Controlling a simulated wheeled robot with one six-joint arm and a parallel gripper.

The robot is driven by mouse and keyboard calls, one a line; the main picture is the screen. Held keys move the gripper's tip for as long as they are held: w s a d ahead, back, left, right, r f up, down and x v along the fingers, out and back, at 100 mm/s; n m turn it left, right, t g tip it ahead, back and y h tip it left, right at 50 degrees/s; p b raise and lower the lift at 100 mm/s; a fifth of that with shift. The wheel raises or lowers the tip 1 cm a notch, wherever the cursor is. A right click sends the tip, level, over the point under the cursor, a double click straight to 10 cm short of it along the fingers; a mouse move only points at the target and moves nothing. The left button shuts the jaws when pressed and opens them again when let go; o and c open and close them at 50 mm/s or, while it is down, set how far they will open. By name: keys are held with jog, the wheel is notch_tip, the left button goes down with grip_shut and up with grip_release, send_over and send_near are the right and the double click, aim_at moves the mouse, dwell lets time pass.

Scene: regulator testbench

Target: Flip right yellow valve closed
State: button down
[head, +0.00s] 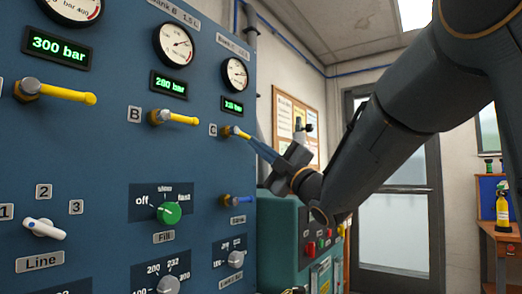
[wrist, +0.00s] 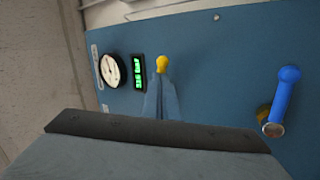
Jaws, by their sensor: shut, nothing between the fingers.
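The right yellow valve (head: 234,131), beside the label C, is on the blue panel below the smallest gauge. Its handle points right in the head view, much like the other two yellow handles. My gripper (head: 252,141) reaches in from the right with its fingertips at the handle's free end. In the wrist view the fingers (wrist: 161,92) are together, and the yellow handle (wrist: 162,63) shows just beyond their tips. The fingers are shut with nothing between them. Whether they touch the handle I cannot tell. Part of the handle is hidden by the fingers.
Yellow valve B (head: 178,118) and another yellow valve (head: 60,92) lie to the left. A blue-handled valve (head: 238,200) sits below C and also shows in the wrist view (wrist: 286,92). A green knob (head: 168,213) is lower left. A green cabinet (head: 290,235) stands right of the panel.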

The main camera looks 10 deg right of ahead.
jog(key=b+v, duration=0.2)
jog(key=v, duration=1.1)
jog(key=shift+s+a, duration=0.15)
